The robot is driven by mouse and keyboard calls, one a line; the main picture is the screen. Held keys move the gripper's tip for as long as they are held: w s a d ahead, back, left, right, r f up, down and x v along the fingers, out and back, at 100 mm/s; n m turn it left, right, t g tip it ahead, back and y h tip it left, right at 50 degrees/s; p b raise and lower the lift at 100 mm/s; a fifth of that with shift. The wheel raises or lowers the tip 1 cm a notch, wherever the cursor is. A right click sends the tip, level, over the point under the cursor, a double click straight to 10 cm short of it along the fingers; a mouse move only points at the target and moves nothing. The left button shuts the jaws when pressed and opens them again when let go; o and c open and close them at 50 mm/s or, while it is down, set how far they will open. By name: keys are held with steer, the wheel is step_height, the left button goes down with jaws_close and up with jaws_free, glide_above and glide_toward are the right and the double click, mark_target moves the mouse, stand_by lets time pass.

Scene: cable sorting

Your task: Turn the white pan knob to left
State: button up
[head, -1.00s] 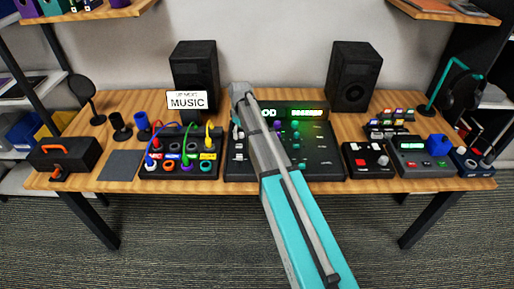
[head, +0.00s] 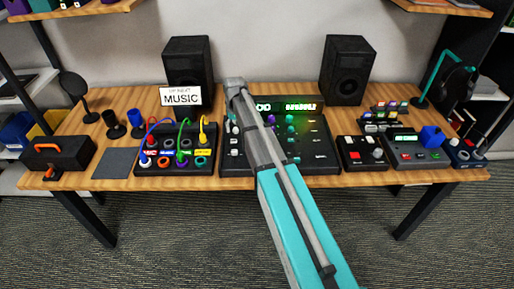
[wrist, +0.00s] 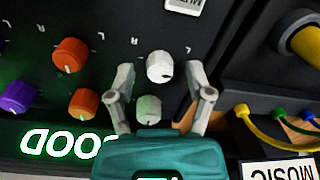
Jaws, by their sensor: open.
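In the wrist view the white knob (wrist: 160,66) sits on the black mixer panel, with small L and R marks near it and a dark pointer mark toward its lower right. My gripper (wrist: 161,74) is open, one finger on each side of this knob, with visible gaps at both sides. A second pale knob (wrist: 149,109), tinted green, lies between the fingers closer to the palm. In the head view the mixer (head: 320,135) stands mid-table; my arm crosses its left part and hides the white knob and most of the gripper.
In the wrist view, red knobs (wrist: 71,55) and a purple knob (wrist: 17,97) are left of the gripper. A patch box (head: 205,168) with coloured cables stands left of the mixer. Behind are a MUSIC sign (head: 181,97) and two speakers. A small control box (head: 362,153) is to the right.

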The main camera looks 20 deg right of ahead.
mark_target(237, 129)
steer(key=m, duration=1)
steer(key=shift+s+m, duration=0.1)
steer(key=shift+m, duration=0.3)
step_height(237, 129, up, 14)
steer(key=p, duration=1.4)
steer(key=s+d+n, duration=0.1)
steer(key=s+n, duration=0.9)
steer(key=s, duration=1.6)
steer(key=shift+d+f+n+h+b, duration=0.15)
steer(key=shift+f+n+h+b, duration=0.15)
steer(key=shift+f+b, duration=0.05)
steer(key=shift+s, duration=0.1)
stand_by(0.5)
